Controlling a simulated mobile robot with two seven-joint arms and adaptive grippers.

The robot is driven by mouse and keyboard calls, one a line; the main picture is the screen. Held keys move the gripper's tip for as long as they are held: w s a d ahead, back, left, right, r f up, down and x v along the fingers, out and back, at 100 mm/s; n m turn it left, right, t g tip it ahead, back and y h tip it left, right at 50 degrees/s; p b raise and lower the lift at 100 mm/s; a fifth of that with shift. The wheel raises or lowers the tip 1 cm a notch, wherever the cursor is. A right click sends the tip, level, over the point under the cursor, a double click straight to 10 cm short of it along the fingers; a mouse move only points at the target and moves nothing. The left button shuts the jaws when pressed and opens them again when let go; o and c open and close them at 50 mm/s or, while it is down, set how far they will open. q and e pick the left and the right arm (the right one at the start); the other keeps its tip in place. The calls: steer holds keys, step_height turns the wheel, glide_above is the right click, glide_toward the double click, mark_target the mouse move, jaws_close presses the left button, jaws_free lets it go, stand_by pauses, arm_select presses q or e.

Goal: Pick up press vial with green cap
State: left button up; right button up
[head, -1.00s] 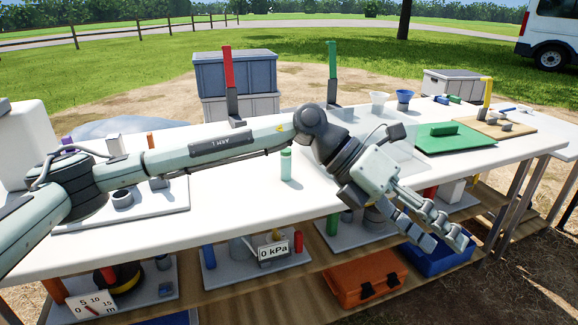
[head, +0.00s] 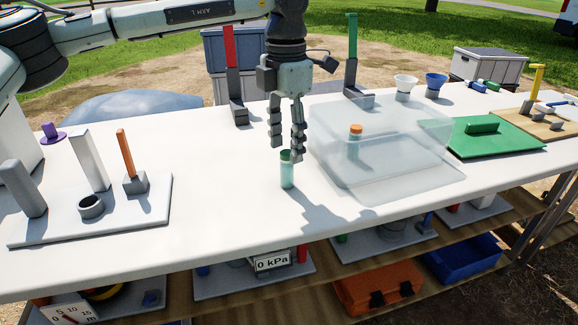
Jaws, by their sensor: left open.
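The press vial with green cap (head: 287,175) stands upright on the white table, near the middle of the head view. It is a small pale-green cylinder with a darker green top. My left gripper (head: 287,147) points down directly over it in the picture. Its fingers are open, and the tips overlap the cap's area. I cannot tell whether they touch the vial. My right gripper is not in view.
A clear box (head: 385,150) stands just right of the vial, with an orange-capped vial (head: 355,141) seen through it. A white stand board (head: 120,212) holds several upright parts at left. A green mat (head: 495,140) lies at right. The table (head: 240,225) is bare in front.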

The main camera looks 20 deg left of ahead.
mark_target(287, 154)
arm_select(q)
step_height(287, 154, down, 5)
steer(key=shift+d+f, duration=0.1)
steer(key=shift+f, duration=0.1)
steer(key=shift+c, duration=0.3)
jaws_close()
steer(key=shift+r, duration=0.1)
